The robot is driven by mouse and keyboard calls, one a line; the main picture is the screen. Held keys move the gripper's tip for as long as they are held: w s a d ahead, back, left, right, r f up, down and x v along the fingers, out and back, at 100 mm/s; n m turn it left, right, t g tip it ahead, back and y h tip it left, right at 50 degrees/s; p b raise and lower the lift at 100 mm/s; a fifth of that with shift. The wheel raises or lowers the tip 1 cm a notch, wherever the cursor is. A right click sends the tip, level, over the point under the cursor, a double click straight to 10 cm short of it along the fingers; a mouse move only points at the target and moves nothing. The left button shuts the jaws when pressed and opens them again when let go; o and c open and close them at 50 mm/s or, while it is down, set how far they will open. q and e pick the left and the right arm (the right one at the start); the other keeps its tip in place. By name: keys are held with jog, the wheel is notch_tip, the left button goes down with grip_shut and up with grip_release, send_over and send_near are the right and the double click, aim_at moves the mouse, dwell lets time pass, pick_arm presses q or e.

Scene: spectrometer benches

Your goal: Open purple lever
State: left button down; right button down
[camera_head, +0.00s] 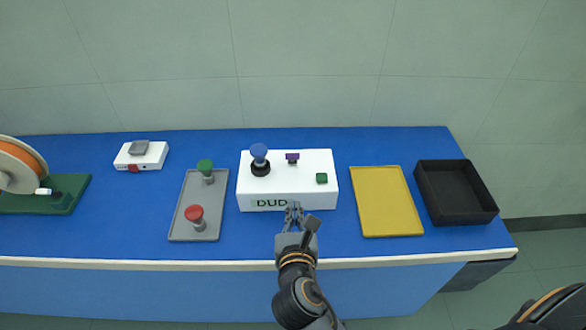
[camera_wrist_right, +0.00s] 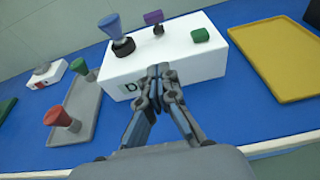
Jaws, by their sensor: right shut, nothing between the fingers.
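The purple lever (camera_head: 292,157) is a small purple piece on a short stem on top of the white box (camera_head: 300,190) marked "DUD". It also shows in the right wrist view (camera_wrist_right: 153,18), near the box's far edge. My right gripper (camera_head: 293,207) is shut and empty in front of the box's front face, nearer to me than the lever and apart from it. In the right wrist view its closed fingertips (camera_wrist_right: 160,72) cover part of the box's front and lettering. My left gripper is not in view.
On the box, a blue knob (camera_head: 259,152) stands left of the lever and a green block (camera_head: 322,178) sits right of it. A grey tray (camera_head: 191,231) with red and green knobs lies left. A yellow tray (camera_head: 386,205) and black bin (camera_head: 455,213) stand right.

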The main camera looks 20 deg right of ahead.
aim_at(293, 190)
jog(key=shift+w+d, duration=0.1)
jog(key=p+x, duration=0.1)
jog(key=x, duration=0.9)
jog(key=shift+w+r, duration=0.1)
jog(key=shift+w, duration=0.05)
jog(key=shift+w+d+r+p, duration=0.25)
jog(key=shift+w+r+p, duration=0.5)
jog(key=shift+w, duration=0.2)
jog(key=shift+w+d+r, duration=0.1)
jog(key=shift+w+d, duration=0.05)
jog(key=shift+w, duration=0.3)
